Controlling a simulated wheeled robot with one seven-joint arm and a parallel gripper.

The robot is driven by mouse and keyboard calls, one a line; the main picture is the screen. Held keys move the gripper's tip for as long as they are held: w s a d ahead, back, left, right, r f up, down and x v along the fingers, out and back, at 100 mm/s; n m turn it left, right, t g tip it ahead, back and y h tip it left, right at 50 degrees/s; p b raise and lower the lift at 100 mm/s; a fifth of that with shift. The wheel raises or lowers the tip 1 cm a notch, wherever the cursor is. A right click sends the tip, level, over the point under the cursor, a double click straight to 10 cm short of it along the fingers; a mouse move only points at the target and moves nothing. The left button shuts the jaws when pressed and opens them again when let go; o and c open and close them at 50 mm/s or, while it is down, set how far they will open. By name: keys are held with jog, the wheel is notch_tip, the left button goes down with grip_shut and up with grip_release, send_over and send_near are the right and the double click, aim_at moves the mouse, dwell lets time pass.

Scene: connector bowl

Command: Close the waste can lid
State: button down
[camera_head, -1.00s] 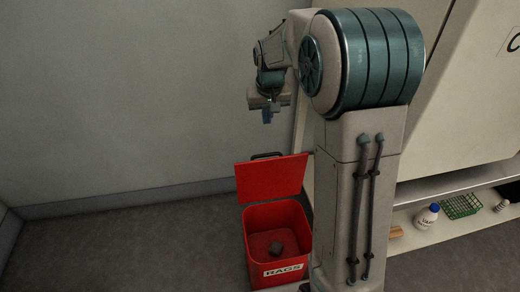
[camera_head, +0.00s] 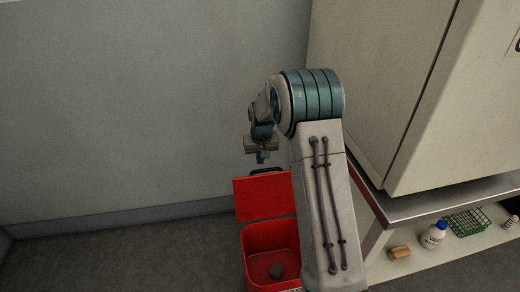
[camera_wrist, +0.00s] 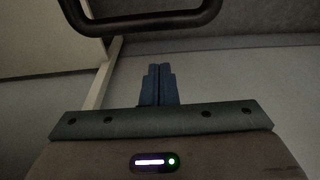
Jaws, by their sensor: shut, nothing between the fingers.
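The red waste can (camera_head: 287,235) stands on the floor, partly hidden by my arm. Its red lid (camera_head: 264,196) is raised open at the back, with a dark handle (camera_head: 268,170) on its top edge. A small dark lump lies inside the can. My gripper (camera_head: 261,158) is shut and empty, pointing down just above the handle in the head view; whether it touches is not clear. In the wrist view the shut fingers (camera_wrist: 157,70) show in the middle, and the dark handle (camera_wrist: 150,22) crosses the top, apart from the fingertips in the picture.
A wall (camera_head: 130,110) stands behind the can. A large pale cabinet (camera_head: 390,80) is at the right, over a shelf with a white bottle (camera_head: 434,236), a green rack (camera_head: 468,221) and a tan block (camera_head: 400,252). The floor (camera_head: 120,260) left of the can is clear.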

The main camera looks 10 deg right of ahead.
jog(key=s, duration=0.2)
jog(key=s+r, duration=0.1)
jog(key=shift+s+r, duration=0.1)
jog(key=shift+s, duration=0.3)
jog(key=shift+s+b, duration=0.1)
jog(key=shift+b, duration=0.25)
